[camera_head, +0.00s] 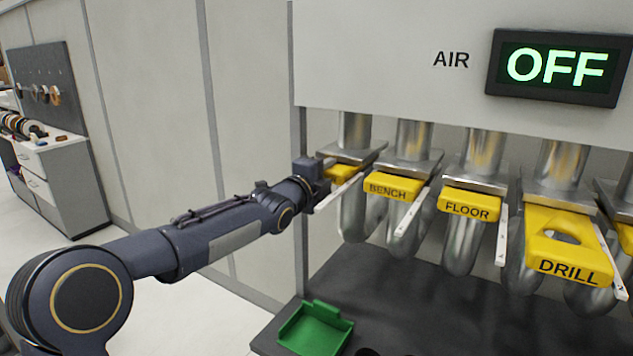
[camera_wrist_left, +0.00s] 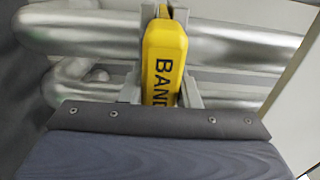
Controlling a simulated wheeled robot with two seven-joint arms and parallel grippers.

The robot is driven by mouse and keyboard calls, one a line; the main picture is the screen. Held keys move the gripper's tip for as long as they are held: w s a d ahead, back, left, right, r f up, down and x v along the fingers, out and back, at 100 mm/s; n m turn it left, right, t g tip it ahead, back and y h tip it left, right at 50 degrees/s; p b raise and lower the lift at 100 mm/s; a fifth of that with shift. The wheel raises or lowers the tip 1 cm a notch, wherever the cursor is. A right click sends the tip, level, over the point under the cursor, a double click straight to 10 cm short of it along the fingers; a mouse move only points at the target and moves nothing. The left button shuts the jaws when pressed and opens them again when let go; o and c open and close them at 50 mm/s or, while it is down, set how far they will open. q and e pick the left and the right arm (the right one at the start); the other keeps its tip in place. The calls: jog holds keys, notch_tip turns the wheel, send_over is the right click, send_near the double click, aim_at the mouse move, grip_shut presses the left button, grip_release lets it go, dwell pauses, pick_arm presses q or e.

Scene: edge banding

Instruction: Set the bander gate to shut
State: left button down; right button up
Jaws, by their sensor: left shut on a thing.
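The bander gate (camera_head: 340,172) is the leftmost yellow slide in the row, on the pipe nearest my left arm. In the left wrist view its yellow handle (camera_wrist_left: 163,62) shows the letters "BAND"; the rest of the label is hidden by the gripper. My left gripper (camera_head: 318,180) is at this handle, and in the wrist view its fingers (camera_wrist_left: 162,92) are on both sides of it, shut on it. How far the gate is slid in cannot be told exactly, as my gripper covers part of it. My right gripper is not in view.
To the right are the BENCH gate (camera_head: 388,186), the FLOOR gate (camera_head: 468,205) and the DRILL gate (camera_head: 568,245), which sticks out further with a hole showing. A green tray (camera_head: 315,329) sits on the dark surface below.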

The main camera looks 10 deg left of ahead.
pick_arm(q)
jog(key=shift+r, duration=0.15)
jog(key=c, duration=1.4)
grip_release()
jog(key=o, duration=0.3)
jog(key=shift+w, duration=0.25)
jog(key=shift+s, duration=0.1)
jog(key=shift+s+a+f, duration=0.1)
jog(key=shift+s+f, duration=0.15)
jog(key=shift+s, duration=0.1)
jog(key=b+v, duration=0.2)
jog(key=v, duration=0.5)
jog(key=shift+r, duration=0.2)
